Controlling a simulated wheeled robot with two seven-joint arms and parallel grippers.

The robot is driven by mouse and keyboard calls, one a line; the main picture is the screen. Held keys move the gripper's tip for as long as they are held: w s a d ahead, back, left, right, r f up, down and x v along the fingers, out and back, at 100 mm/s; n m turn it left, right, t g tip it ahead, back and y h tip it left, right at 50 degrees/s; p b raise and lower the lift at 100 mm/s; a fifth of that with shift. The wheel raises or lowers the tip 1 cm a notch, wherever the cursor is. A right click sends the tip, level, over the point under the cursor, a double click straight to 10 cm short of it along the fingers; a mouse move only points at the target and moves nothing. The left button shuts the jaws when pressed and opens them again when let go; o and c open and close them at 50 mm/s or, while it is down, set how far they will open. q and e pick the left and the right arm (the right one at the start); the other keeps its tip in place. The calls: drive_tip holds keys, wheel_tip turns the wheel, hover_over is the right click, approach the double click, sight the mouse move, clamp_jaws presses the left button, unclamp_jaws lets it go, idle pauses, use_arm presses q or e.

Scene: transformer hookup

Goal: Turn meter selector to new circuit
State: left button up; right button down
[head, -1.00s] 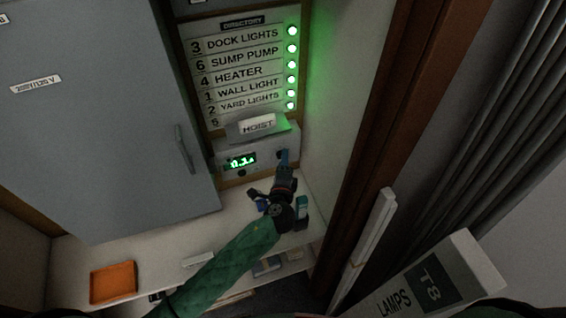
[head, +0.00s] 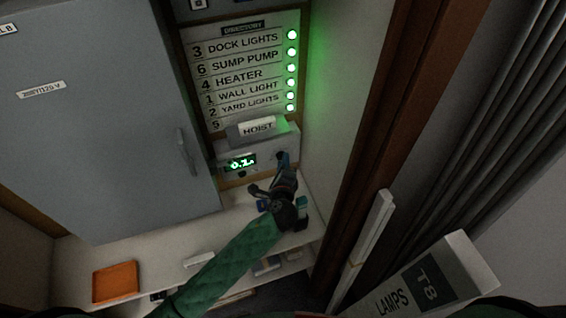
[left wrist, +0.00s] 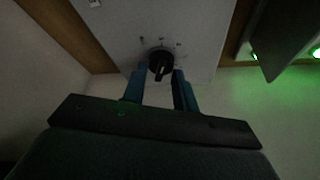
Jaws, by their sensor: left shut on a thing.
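The meter (head: 232,176) is a pale box under the directory board, with a lit green display (head: 240,163) that seems to read about 0.1. Its selector (left wrist: 160,65) is a black round knob with a pale pointer line and small marks around it, seen in the left wrist view. My left gripper (head: 282,160) reaches the right side of the meter face. In the left wrist view its blue fingers (left wrist: 160,84) lie on either side of the knob, shut on it. The gripper mostly hides the knob in the head view. My right gripper is not in view.
The directory board (head: 242,75) has several lit green lamps on its right. A HOIST label block (head: 257,128) juts out above the meter. A grey cabinet (head: 100,120) stands left, a wall close right. An orange tray (head: 115,282) lies on the shelf.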

use_arm(q)
drive_tip(key=shift+w+r+m+g+y, duration=0.15)
drive_tip(key=shift+m+g+y, duration=0.55)
drive_tip(key=shift+m, duration=0.9)
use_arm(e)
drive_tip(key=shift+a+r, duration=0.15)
use_arm(q)
drive_tip(key=o, duration=0.9)
drive_tip(key=shift+o, duration=0.2)
drive_tip(key=b+v, duration=0.3)
drive_tip(key=v, duration=0.5)
drive_tip(key=shift+b, duration=0.3)
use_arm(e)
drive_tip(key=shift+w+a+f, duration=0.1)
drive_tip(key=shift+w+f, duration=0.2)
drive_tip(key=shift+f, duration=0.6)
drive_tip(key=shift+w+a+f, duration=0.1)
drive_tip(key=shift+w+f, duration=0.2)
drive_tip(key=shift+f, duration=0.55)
